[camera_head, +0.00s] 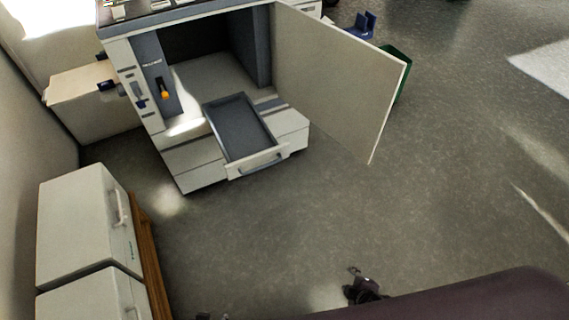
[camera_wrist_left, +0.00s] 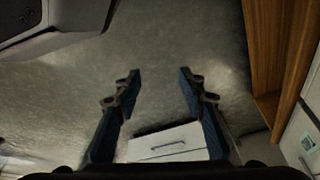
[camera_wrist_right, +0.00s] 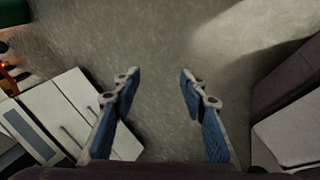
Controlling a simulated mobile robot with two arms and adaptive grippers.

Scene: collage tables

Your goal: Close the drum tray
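In the head view the drum tray (camera_head: 240,132) is a dark, shallow tray with a pale front and a handle. It is pulled out of the lower front of a large white machine (camera_head: 190,160). My right gripper (camera_head: 355,275) is at the bottom of the head view, well apart from the tray; in the right wrist view its fingers (camera_wrist_right: 160,80) are spread with nothing between them. Only a dark bit of my left gripper (camera_head: 205,317) shows at the bottom edge; in the left wrist view its fingers (camera_wrist_left: 158,80) are spread and empty.
The machine's large door (camera_head: 335,80) stands open to the right of the tray. White drawer units (camera_head: 80,220) with a wooden side stand at the left. A green bin (camera_head: 398,75) is behind the door. The floor in front of the machine is clear.

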